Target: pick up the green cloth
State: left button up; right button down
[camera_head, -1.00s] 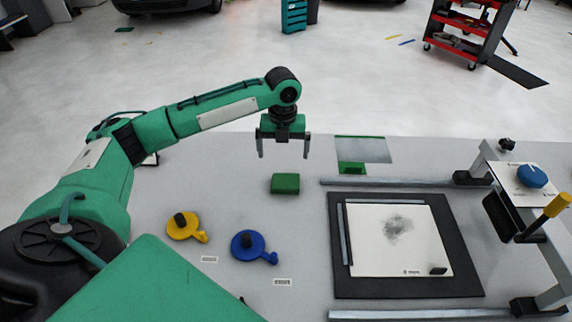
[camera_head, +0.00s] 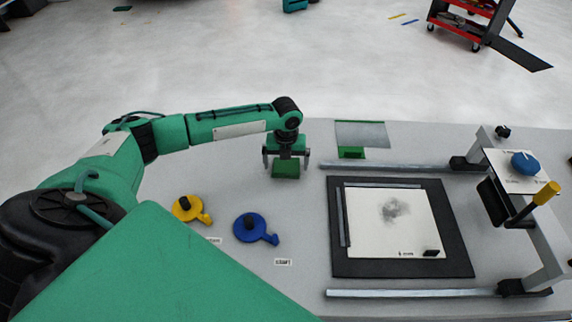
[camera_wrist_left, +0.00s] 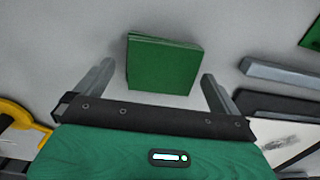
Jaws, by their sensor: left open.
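The green cloth (camera_head: 286,168) is a small folded green block lying on the grey table. In the left wrist view the cloth (camera_wrist_left: 163,65) lies between and a little beyond the fingertips. My left gripper (camera_head: 286,166) is open, with its fingers pointing down on either side of the cloth in the head view. In the left wrist view the open fingers (camera_wrist_left: 156,75) show clear gaps to the cloth on both sides. Whether the fingertips touch the table cannot be told. My right gripper is not in view.
A yellow disc tool (camera_head: 188,209) and a blue disc tool (camera_head: 250,228) lie nearer on the table (camera_head: 300,215). A black mat (camera_head: 455,230) with a white sheet (camera_head: 385,235) lies to the right between metal rails (camera_head: 400,166). A frame with a blue knob (camera_head: 525,163) stands at far right.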

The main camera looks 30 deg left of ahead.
aim_at(286, 166)
pick_arm(q)
jog(key=shift+f, duration=0.7)
jog(key=c, duration=0.9)
jog(key=shift+r, duration=0.15)
notch_tip(286, 166, up, 20)
jog(key=b, duration=0.3)
